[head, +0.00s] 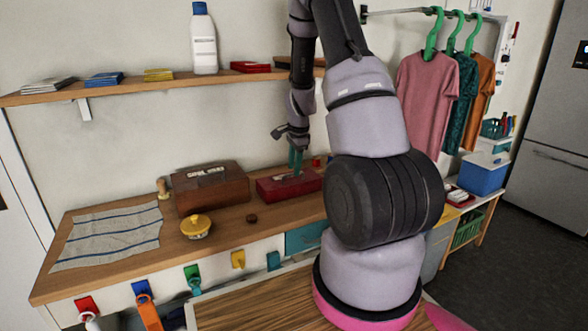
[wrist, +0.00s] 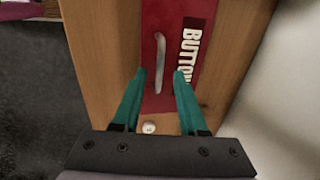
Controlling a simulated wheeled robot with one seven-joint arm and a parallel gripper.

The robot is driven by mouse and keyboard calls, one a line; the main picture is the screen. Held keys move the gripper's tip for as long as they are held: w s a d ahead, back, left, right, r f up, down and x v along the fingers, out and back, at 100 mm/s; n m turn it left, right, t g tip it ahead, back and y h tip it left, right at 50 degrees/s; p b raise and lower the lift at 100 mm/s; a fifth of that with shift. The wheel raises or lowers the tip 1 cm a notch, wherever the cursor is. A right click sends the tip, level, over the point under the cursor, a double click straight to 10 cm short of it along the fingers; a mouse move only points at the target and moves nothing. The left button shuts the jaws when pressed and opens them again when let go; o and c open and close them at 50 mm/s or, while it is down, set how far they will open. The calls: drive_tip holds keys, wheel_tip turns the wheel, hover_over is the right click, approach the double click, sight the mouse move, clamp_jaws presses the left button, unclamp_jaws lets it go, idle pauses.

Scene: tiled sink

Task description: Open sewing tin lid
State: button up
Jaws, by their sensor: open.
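A red tin (head: 274,190) lies on the wooden counter below my gripper. In the wrist view the red tin (wrist: 172,16) has a pale curved handle (wrist: 160,60) on its lid and a dark label reading "BUTTO…", cut off by the view. The lid looks closed. My gripper (head: 295,168) points down just over the tin with its teal fingers apart. In the wrist view the fingertips of my gripper (wrist: 160,72) stand either side of the handle, with nothing held. I cannot tell how far above the lid they are.
A brown box (head: 211,190) with lettering stands left of the red tin. A striped cloth (head: 108,236) lies at left. A shelf (head: 140,88) runs above.

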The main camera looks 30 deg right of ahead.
drive_tip(key=shift+w+f, duration=0.1)
drive_tip(key=shift+f, duration=0.45)
clamp_jaws()
idle(1.1)
